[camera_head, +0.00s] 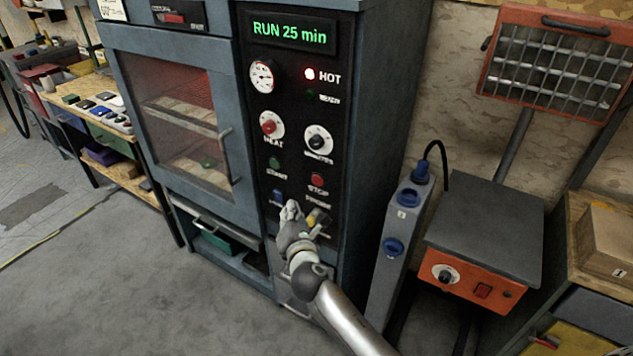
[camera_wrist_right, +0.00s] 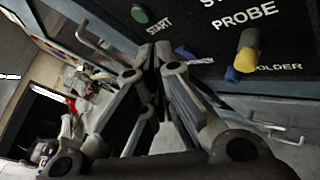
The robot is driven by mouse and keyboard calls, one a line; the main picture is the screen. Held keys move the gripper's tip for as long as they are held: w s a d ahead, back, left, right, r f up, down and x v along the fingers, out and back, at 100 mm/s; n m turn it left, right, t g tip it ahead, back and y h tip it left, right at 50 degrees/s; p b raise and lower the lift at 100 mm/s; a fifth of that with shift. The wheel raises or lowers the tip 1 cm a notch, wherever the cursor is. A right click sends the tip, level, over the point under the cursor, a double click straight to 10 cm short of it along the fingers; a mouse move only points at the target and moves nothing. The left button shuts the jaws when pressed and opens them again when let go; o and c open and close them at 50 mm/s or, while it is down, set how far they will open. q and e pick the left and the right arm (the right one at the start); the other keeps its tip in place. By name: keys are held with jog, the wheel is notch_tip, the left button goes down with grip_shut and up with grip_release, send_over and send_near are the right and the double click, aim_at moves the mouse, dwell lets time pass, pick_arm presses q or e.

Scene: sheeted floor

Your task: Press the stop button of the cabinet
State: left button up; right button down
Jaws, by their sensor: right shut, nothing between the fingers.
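The cabinet (camera_head: 371,120) is blue-grey with a black control panel, and its display reads "RUN 25 min". The red stop button (camera_head: 317,180) sits at the panel's lower right, above its STOP label. The green start button (camera_head: 274,163) is to its left and also shows in the right wrist view (camera_wrist_right: 140,13). My right gripper (camera_head: 290,208) is shut and empty, in front of the lower panel, below the stop button and apart from it. In the right wrist view its fingers (camera_wrist_right: 158,48) point toward the panel below START. The stop button is outside that view. My left gripper is not in view.
A yellow-handled probe (camera_wrist_right: 246,52) sticks out of the panel close to my right gripper. The glazed door (camera_head: 185,125) with its handle is to the left. A grey post with blue sockets (camera_head: 400,235) and an orange-framed unit (camera_head: 475,270) stand to the right.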

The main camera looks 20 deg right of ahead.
jog(key=w+d, duration=0.1)
jog(key=d, duration=0.1)
jog(key=w+d, duration=0.4)
jog(key=shift+d, duration=0.2)
dwell(1.4)
jog(key=shift+w+d, duration=0.25)
jog(key=shift+d, duration=0.05)
jog(key=shift+w+d+r, duration=0.1)
jog(key=shift+w+d, duration=0.15)
jog(key=shift+d, duration=0.05)
dwell(0.9)
jog(key=shift+s, duration=0.1)
jog(key=shift+s+a, duration=0.45)
jog(key=shift+a, duration=0.15)
jog(key=shift+s+a+p, duration=0.25)
jog(key=shift+s+a, duration=0.55)
jog(key=shift+a, duration=0.2)
jog(key=shift+s+a+p, duration=0.25)
jog(key=shift+s+a, duration=0.5)
jog(key=shift+a, duration=0.25)
